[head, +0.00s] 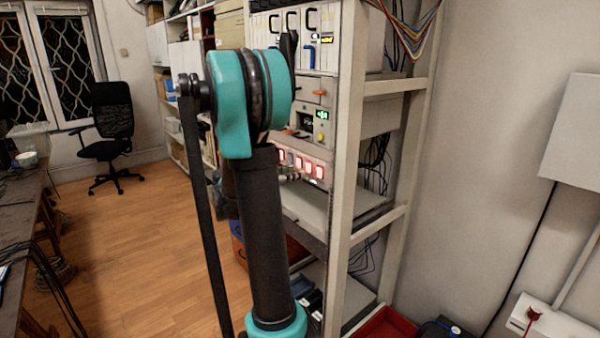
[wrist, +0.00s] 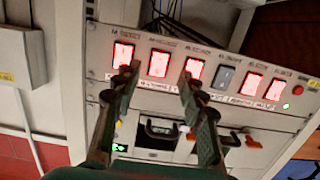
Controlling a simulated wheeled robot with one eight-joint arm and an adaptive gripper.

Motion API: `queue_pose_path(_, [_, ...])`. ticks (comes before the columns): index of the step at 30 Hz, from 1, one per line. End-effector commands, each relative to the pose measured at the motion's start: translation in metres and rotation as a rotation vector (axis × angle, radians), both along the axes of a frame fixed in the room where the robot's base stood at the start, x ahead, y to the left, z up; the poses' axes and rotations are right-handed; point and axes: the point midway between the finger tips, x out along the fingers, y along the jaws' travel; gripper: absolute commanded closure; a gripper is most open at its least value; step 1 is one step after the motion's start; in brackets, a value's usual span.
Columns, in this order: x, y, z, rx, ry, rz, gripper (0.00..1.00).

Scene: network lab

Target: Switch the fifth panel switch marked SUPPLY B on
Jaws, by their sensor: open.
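The switch panel (wrist: 236,64) carries a row of rocker switches. The wrist view appears upside down, so the fifth switch (wrist: 158,62) is second from the picture's left. It glows red and shows between my fingertips. One rocker (wrist: 223,77), fourth from the picture's left, is dark; the other visible ones glow red. The labels are too small to read, so SUPPLY B cannot be confirmed. My gripper (wrist: 159,77) is open and empty, its fingers pointing at the panel. Contact cannot be judged. In the head view the panel (head: 319,159) is partly hidden by my arm.
A rack post (head: 346,160) stands right of the panel. Instruments with a green display (head: 321,115) are above it. A grey wall box (head: 575,130) hangs right. Open floor (head: 130,235) lies left.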

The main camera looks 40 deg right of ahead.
Motion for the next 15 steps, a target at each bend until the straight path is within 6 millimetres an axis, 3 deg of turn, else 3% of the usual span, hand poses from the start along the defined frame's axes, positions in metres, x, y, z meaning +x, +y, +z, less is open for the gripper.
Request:
queue_pose_path(6, [-0.002,0.044,0.006,0.0,-0.001,0.004,0.59])
queue_pose_path(15, [-0.006,0.072,0.01,0.0,0.0,0.0,0.59])
